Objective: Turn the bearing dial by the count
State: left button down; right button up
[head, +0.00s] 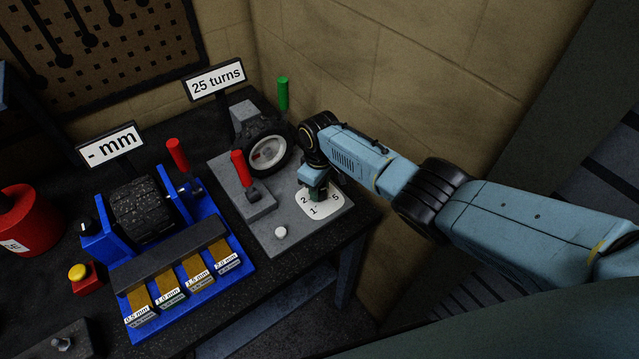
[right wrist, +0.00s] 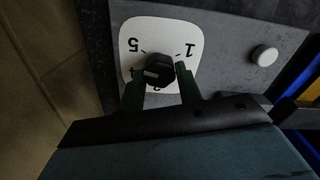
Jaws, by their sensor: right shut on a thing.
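The bearing dial is a black knob (right wrist: 154,71) on a white plate (right wrist: 128,30) with numbers; 1 and 5 are readable in the right wrist view, others are partly covered. A light mark on the knob points left in that view. My right gripper (right wrist: 161,86) has its two green fingers on either side of the knob, shut on it. In the head view, the right gripper (head: 317,190) comes down from above onto the numbered plate (head: 325,208), hiding the knob. My left gripper is not in view.
A white button (head: 281,232) sits on the same grey base (head: 262,240). A red lever (head: 240,168), a wheel (head: 268,153) and a green handle (head: 283,93) stand close by. Left is a blue machine (head: 226,265) under a "- mm" sign (head: 111,145); a "25 turns" sign (head: 215,80) stands behind.

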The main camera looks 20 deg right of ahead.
aim_at(320, 190)
jog(key=shift+m+p, duration=0.4)
jog(key=shift+m, duration=1.5)
jog(key=o, duration=1)
jog(key=shift+r, duration=0.9)
notch_tip(320, 190, up, 12)
jog(key=shift+f, duration=0.2)
